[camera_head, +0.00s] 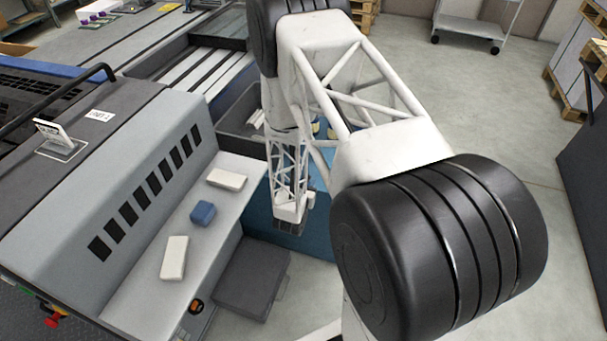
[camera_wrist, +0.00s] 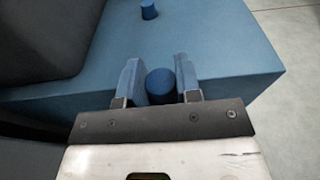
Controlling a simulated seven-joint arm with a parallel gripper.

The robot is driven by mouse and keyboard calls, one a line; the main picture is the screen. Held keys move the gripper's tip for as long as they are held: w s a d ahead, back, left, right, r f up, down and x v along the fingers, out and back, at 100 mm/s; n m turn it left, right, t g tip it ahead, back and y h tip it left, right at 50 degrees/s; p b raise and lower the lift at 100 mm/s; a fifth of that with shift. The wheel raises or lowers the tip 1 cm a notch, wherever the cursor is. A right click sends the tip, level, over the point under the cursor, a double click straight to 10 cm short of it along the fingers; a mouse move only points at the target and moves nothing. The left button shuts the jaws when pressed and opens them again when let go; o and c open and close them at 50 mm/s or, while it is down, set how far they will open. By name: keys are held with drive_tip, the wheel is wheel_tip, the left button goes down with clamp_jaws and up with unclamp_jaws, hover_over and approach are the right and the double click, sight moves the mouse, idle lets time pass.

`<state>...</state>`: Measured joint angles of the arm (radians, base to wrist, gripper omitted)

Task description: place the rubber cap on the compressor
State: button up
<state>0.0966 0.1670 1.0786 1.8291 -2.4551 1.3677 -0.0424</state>
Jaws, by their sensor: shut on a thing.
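My gripper (camera_head: 289,230) points down over a blue-topped surface (camera_head: 259,212), beside the grey machine. In the wrist view my gripper (camera_wrist: 160,90) is shut on a short blue round piece, which looks like the rubber cap (camera_wrist: 160,80), between its two blue-grey fingers. In the head view the cap is hidden by the gripper. A second small blue cylinder (camera_wrist: 149,9) stands upright on the blue surface, ahead of the fingers. I cannot tell for sure which thing is the compressor.
The grey machine's ledge holds two white blocks (camera_head: 174,257) (camera_head: 227,179) and a blue block (camera_head: 203,212). A dark grey box (camera_head: 250,278) stands below the ledge. A grey bin (camera_head: 235,122) lies behind my arm. Open floor (camera_head: 500,130) is at the right.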

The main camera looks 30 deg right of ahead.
drive_tip(key=w, duration=0.2)
drive_tip(key=w+d, duration=0.1)
drive_tip(key=w, duration=0.2)
drive_tip(key=w+d, duration=0.1)
drive_tip(key=w, duration=0.2)
drive_tip(key=shift+w+d+f, duration=0.1)
drive_tip(key=shift+w+f, duration=0.05)
drive_tip(key=shift+f, duration=0.25)
drive_tip(key=shift+f, duration=0.1)
drive_tip(key=shift+f, duration=1.65)
drive_tip(key=o, duration=1)
drive_tip(key=shift+v, duration=6.05)
